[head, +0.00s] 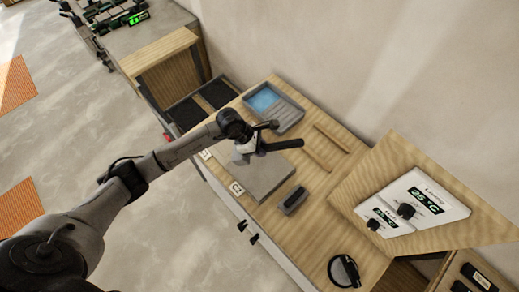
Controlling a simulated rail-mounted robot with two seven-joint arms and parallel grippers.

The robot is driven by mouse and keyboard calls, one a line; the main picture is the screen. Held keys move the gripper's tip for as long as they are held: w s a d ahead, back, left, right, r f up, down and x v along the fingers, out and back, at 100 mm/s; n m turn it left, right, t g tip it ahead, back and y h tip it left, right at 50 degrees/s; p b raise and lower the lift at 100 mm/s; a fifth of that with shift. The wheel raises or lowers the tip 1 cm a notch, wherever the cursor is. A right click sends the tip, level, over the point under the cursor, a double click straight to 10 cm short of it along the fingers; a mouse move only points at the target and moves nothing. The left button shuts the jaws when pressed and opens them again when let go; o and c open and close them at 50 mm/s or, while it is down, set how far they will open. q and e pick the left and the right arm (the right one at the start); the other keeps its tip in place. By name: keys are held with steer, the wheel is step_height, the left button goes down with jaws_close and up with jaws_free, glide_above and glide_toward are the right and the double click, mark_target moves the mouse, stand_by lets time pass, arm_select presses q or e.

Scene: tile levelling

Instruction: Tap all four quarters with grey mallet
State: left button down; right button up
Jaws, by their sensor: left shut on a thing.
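A flat grey tile (268,180) lies on the wooden worktop (312,208). My left gripper (256,146) is over the tile's far-left part and shut on the mallet. The mallet's dark handle (284,145) sticks out to the right, and its grey head (240,158) appears just left of and below the fingers. The gripper and mallet hide the tile's far corner. I cannot tell whether the head touches the tile. My right gripper is not in view.
A grey tray with blue contents (264,100) stands at the back. Wooden strips (332,138) lie right of it. A dark grey block (293,200) sits right of the tile. A black round object (343,271) is at the front. A slanted panel with displays (411,199) stands at right.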

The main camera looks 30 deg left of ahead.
arm_select(q)
steer(key=shift+w+a+f+n, duration=0.2)
steer(key=shift+f+n, duration=0.15)
steer(key=shift+n, duration=0.05)
steer(key=shift+f+b, duration=0.2)
steer(key=shift+b, duration=0.1)
step_height(320, 180, down, 8)
steer(key=b, duration=0.5)
steer(key=shift+r, duration=0.35)
step_height(320, 180, up, 4)
steer(key=p, duration=0.2)
steer(key=shift+p, duration=0.35)
